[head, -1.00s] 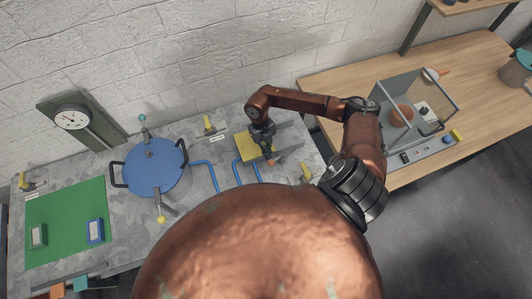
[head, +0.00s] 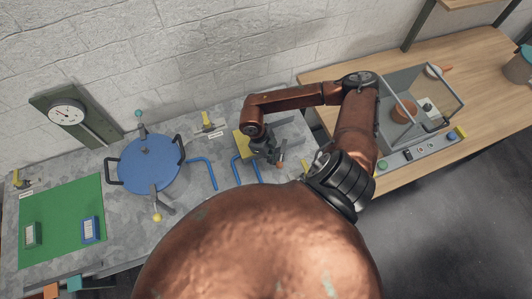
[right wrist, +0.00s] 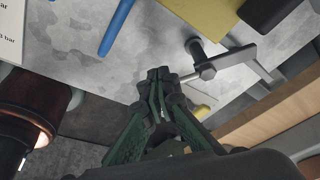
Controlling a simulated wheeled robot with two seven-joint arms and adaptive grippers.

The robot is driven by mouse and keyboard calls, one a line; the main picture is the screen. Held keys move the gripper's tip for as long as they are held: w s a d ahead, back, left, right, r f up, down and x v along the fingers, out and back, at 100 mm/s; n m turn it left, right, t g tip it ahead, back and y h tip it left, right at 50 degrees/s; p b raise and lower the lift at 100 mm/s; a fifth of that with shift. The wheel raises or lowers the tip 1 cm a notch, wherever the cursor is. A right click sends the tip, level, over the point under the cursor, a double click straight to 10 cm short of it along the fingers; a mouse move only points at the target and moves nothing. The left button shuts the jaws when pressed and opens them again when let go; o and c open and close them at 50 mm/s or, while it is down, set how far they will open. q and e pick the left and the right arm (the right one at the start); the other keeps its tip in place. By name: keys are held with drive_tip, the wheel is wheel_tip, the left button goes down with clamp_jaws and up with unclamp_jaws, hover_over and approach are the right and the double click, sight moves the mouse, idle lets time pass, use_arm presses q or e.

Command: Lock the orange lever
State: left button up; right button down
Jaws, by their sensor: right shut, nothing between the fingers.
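An orange tip (head: 280,166), which looks like the end of the orange lever, shows right beside my right gripper (head: 273,160) in the head view. In the right wrist view a grey metal lever with a bolted pivot (right wrist: 222,64) lies just right of the fingertips. No orange shows on it there, and its near end is partly behind the fingers. My right gripper (right wrist: 160,76) is shut and empty, pointing at the bench near this lever. I cannot tell whether it touches it. My left gripper is not in view.
A yellow plate (head: 243,146) and blue pipes (head: 202,172) lie left of the gripper. A blue round-lidded vessel (head: 150,163), a green mat (head: 62,222) and a gauge (head: 66,115) stand farther left. A glass-walled box (head: 425,100) is on the wooden table at right.

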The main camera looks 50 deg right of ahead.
sight(280, 165)
drive_tip(key=s+n+b, duration=0.1)
drive_tip(key=n+b, duration=0.1)
drive_tip(key=n, duration=0.1)
drive_tip(key=s+n+t+h+b, duration=0.1)
drive_tip(key=n, duration=0.1)
drive_tip(key=shift+s+d+f, duration=0.15)
drive_tip(key=shift+s+d, duration=0.2)
drive_tip(key=shift+s+d+b, duration=0.15)
drive_tip(key=shift+s+b, duration=0.15)
drive_tip(key=shift+b, duration=0.15)
drive_tip(key=shift+s+d, duration=0.1)
drive_tip(key=shift+w+a+r, duration=0.2)
drive_tip(key=shift+a, duration=0.15)
drive_tip(key=w+a+r+b, duration=0.1)
drive_tip(key=w+a+r, duration=0.1)
drive_tip(key=r, duration=0.3)
drive_tip(key=w+a+r, duration=0.1)
drive_tip(key=a+r, duration=0.1)
drive_tip(key=r, duration=0.3)
drive_tip(key=shift+w+a+r+b, duration=0.15)
drive_tip(key=shift+w+a+b, duration=0.2)
drive_tip(key=shift+a+b, duration=0.05)
